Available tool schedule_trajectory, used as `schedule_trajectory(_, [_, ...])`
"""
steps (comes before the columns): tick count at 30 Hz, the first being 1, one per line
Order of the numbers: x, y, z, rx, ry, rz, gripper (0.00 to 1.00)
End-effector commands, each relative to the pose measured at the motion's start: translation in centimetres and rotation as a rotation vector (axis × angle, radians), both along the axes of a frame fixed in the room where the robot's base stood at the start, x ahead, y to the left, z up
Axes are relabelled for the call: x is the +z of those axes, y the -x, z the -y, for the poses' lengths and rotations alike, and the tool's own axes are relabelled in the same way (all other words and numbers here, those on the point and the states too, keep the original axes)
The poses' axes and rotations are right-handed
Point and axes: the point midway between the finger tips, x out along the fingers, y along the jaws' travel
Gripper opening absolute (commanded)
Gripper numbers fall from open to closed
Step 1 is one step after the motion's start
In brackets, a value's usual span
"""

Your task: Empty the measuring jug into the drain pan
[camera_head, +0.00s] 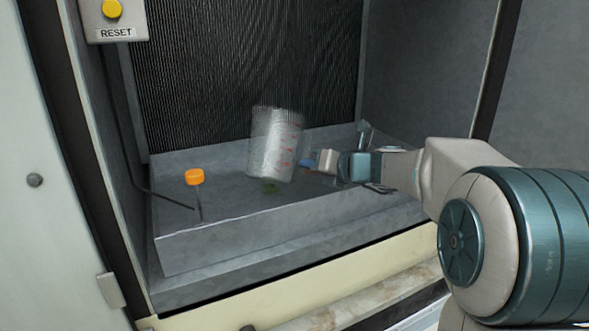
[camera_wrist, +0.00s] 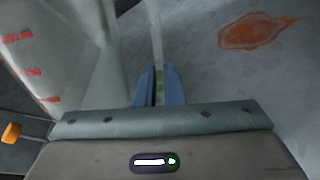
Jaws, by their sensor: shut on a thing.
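The measuring jug (camera_head: 275,146) is translucent with red marks. It is held over the drain pan, slightly tilted, and looks empty, though its inside is hard to make out. My gripper (camera_head: 312,162) is at the jug's right side, shut on its handle. In the wrist view my gripper (camera_wrist: 157,88) has its blue fingers closed around the pale handle, with the jug wall (camera_wrist: 60,55) at left. The drain pan (camera_head: 215,237) is a grey metal tray below the jug. A small green patch lies in the pan beneath the jug.
An orange float (camera_head: 195,177) on a thin rod stands in the pan's left part. A dark finned panel (camera_head: 250,70) rises behind. A RESET box (camera_head: 115,20) hangs at upper left. The cream sill (camera_head: 300,280) runs along the front. A rust-coloured stain (camera_wrist: 250,32) shows in the wrist view.

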Motion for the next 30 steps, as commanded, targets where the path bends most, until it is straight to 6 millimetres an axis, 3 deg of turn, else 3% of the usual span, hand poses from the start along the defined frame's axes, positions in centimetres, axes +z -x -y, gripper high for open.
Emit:
schedule_trajectory(17, [0.8, 0.1, -0.1, -0.009, 0.085, 0.207, 0.0])
schedule_trajectory(30, [3.2, 0.2, -0.2, -0.014, 0.162, 0.398, 0.0])
